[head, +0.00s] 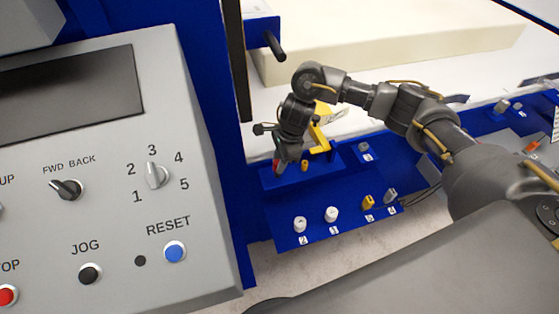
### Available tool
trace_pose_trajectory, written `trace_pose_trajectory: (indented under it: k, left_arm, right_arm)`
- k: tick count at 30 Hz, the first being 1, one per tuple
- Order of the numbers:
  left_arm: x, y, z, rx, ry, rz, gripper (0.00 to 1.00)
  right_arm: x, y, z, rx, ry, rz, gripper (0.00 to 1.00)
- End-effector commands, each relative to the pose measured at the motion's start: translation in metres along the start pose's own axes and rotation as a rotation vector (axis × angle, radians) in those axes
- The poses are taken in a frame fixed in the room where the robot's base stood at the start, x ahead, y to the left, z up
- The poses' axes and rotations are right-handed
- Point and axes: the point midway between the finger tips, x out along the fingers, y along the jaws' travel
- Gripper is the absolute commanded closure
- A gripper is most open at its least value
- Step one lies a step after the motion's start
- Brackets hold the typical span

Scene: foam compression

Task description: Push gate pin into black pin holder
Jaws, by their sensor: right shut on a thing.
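My right gripper (284,160) points down at the left end of the blue ledge, beside the tall blue machine frame. It is shut on what seems to be the gate pin; the pin is mostly hidden, and only a small red part (278,165) shows at the fingertips. I cannot make out the black pin holder for certain, nor whether the pin touches it. My left gripper is not in view.
A yellow bracket (322,132) stands just right of my gripper, and a short orange peg (304,165) sits close by. Numbered knobs (331,214) line the blue ledge. A grey control panel (110,200) fills the left. A cream foam block (390,40) lies behind.

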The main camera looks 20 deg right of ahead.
Motion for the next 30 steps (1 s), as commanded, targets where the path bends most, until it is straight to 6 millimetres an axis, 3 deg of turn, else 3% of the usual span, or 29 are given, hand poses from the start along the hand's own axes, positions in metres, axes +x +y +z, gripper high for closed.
trace_pose_trajectory:
  k: [10, 11, 17, 30]
  left_arm:
    - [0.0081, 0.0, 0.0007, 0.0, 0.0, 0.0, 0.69]
    - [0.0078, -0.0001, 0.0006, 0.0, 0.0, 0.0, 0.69]
    - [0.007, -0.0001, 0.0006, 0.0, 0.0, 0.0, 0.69]
    - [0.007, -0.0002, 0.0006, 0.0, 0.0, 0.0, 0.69]
  right_arm:
    - [0.0068, -0.0001, -0.0018, 0.0, 0.0, 0.0, 1.0]
    - [0.0065, -0.0001, -0.0017, 0.0, 0.0, 0.0, 0.73]
    - [0.0058, 0.0, -0.0015, 0.0, 0.0, 0.0, 0.49]
    - [0.006, 0.0, -0.0016, 0.0, 0.0, 0.0, 0.49]
